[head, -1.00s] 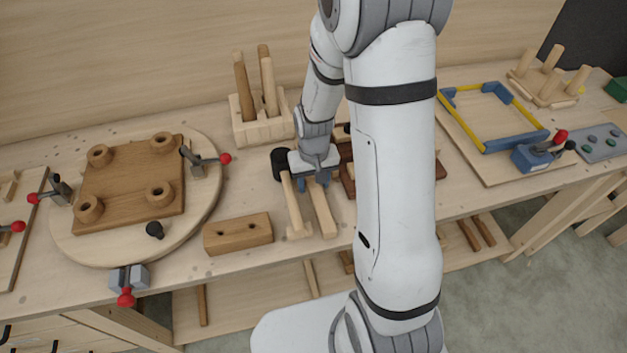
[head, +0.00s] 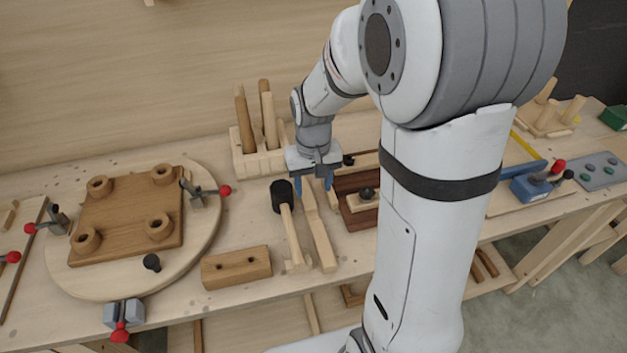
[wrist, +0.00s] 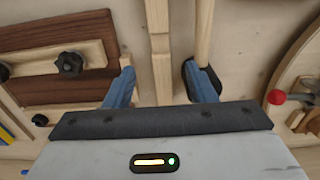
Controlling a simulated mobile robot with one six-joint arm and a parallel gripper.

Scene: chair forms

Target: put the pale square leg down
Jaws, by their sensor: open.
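The pale square leg (head: 319,232) lies flat on the workbench, its near end toward the front edge. In the wrist view the leg (wrist: 158,45) runs between my two blue fingers, apart from both. My gripper (head: 313,185) is open and empty, pointing down above the far end of the leg. A black-headed tool (head: 282,197) with a pale round handle lies just left of the leg. In the wrist view its black head (wrist: 208,82) is partly hidden by one finger.
A dark brown wooden fixture with a black knob (head: 367,193) stands right of the leg. A brown block with two holes (head: 236,268) lies to the left. Behind is a peg block (head: 258,160). A round board (head: 205,240) with red-tipped clamps fills the left side.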

